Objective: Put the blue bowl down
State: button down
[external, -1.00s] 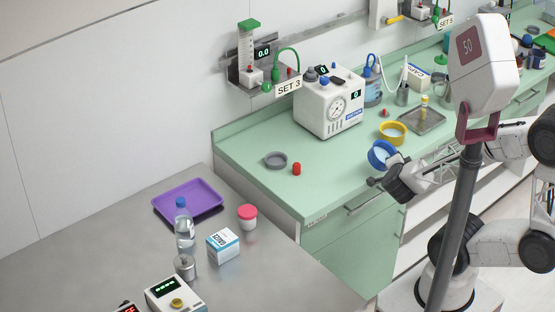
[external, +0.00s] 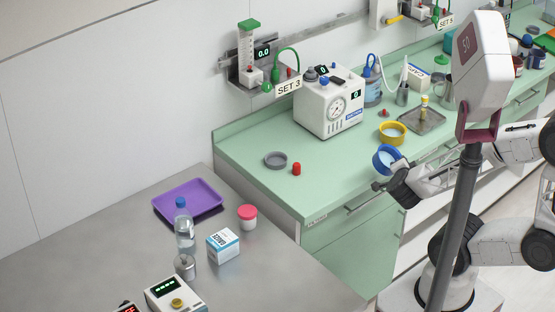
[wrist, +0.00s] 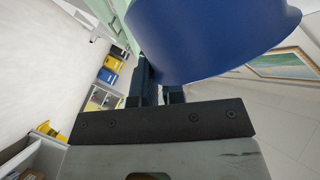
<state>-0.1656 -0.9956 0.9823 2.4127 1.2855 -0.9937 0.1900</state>
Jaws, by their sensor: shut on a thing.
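The blue bowl (external: 384,157) is at the front edge of the green counter (external: 340,190) in the external view. It looks less tilted than upright-facing, with its pale inside showing. My gripper (external: 388,172) is shut on the bowl's near side. In the wrist view the blue bowl (wrist: 205,35) fills the top, with the dark fingers (wrist: 160,92) reaching up to it. Whether the bowl touches the counter cannot be told; the finger ends are partly hidden.
A yellow bowl (external: 392,132) stands just behind the blue bowl, with a grey tray (external: 422,120) beyond. A small red object (external: 297,169) and a grey bowl (external: 276,160) are to the left. The counter between them and the blue bowl is clear.

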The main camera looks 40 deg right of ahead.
jog(key=shift+w, duration=0.1)
dwell(0.3)
jog(key=w+d+r+n+t+y, duration=0.1)
jog(key=w+d+r, duration=0.45)
jog(key=w, duration=0.35)
jog(key=w+d+r, duration=0.5)
jog(key=w+d, duration=0.1)
jog(key=w, duration=0.3)
jog(key=w+d+r+n+t+y, duration=0.1)
jog(key=w+d+r, duration=0.45)
jog(key=w, duration=0.35)
jog(key=w+d+r, duration=0.1)
jog(key=w+d, duration=0.3)
jog(key=d, duration=0.9)
jog(key=w+d, duration=0.3)
jog(key=d, duration=1)
jog(key=s+d+f, duration=0.2)
jog(key=d+f, duration=0.2)
jog(key=f, duration=0.2)
jog(key=shift+s+d+m+g+h, duration=0.25)
jog(key=shift+s+m+g+h, duration=0.05)
jog(key=shift+s+m+g, duration=0.1)
